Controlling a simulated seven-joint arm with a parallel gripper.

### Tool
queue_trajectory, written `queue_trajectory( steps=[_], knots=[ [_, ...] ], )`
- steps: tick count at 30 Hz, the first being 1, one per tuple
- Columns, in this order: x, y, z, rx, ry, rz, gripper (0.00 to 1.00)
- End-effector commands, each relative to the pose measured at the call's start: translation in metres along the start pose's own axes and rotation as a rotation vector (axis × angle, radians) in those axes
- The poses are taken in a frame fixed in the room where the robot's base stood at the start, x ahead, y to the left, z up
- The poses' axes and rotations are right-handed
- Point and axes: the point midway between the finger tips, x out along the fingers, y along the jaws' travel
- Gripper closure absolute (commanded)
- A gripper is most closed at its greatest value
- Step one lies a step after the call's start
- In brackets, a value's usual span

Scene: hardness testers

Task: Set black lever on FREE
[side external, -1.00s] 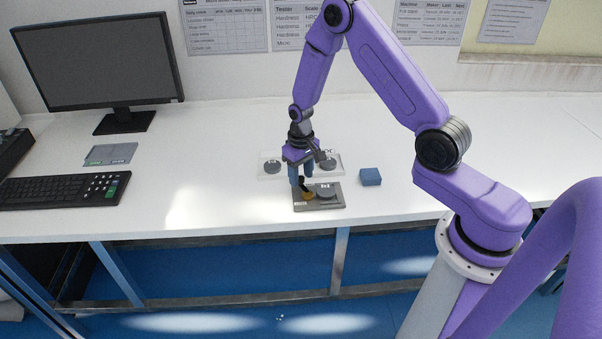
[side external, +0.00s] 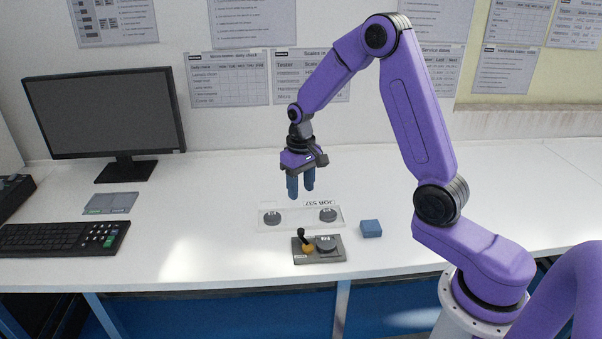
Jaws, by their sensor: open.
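The black lever (side external: 301,236) stands up from an orange-yellow hub (side external: 308,248) on the left part of a small dark grey base plate (side external: 319,257). The lever leans a little to the left in the picture. A round grey disc (side external: 325,243) sits on the same plate to its right. The FREE label cannot be read at this size. My gripper (side external: 300,194) has two blue fingers pointing down. It is open and empty, in the air above the lever and apart from it.
A blue block (side external: 370,228) lies to the right. A monitor (side external: 103,112), keyboard (side external: 62,238) and grey pad (side external: 111,203) are at the left. The table between is clear.

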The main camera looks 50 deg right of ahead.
Motion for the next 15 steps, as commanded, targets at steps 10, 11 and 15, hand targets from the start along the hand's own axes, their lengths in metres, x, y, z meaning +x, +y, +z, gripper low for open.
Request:
queue_trajectory(
  steps=[10, 11, 15],
  knots=[
    [-0.036, 0.0, 0.0, 0.001, 0.0, 0.0, 0.52],
    [-0.037, 0.0, 0.0, 0.001, 0.0, 0.0, 0.52],
    [-0.038, 0.0, 0.0, 0.001, -0.001, 0.0, 0.52]
  ],
)
